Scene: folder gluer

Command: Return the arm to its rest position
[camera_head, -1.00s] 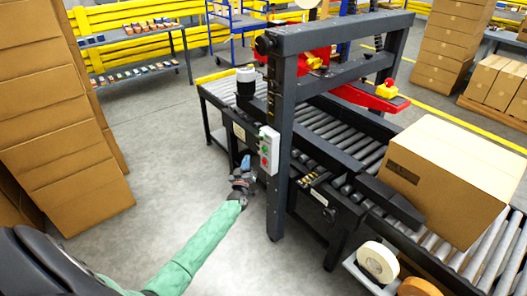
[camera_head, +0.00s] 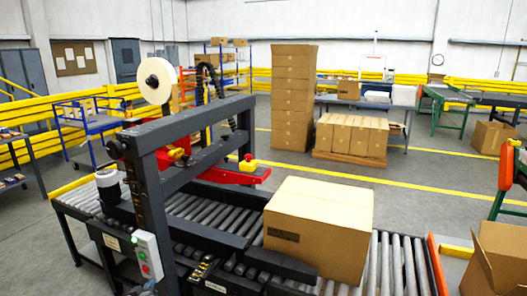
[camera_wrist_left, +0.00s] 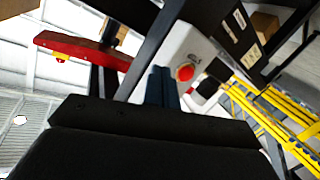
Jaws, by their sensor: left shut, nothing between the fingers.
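My left gripper (camera_head: 148,288) barely shows at the bottom edge of the head view, just below the control box (camera_head: 147,255) with its green and red buttons. The rest of the left arm is out of that view. In the left wrist view the gripper's dark fingers (camera_wrist_left: 162,86) are together with nothing between them. They point toward the pale control box (camera_wrist_left: 190,45) and its red button (camera_wrist_left: 185,73). I cannot tell whether they touch it. My right gripper is not in view.
The dark machine frame (camera_head: 145,185) stands over the roller conveyor (camera_head: 195,208). A closed carton (camera_head: 320,225) sits on the rollers to its right. An open carton (camera_head: 497,262) is at the lower right.

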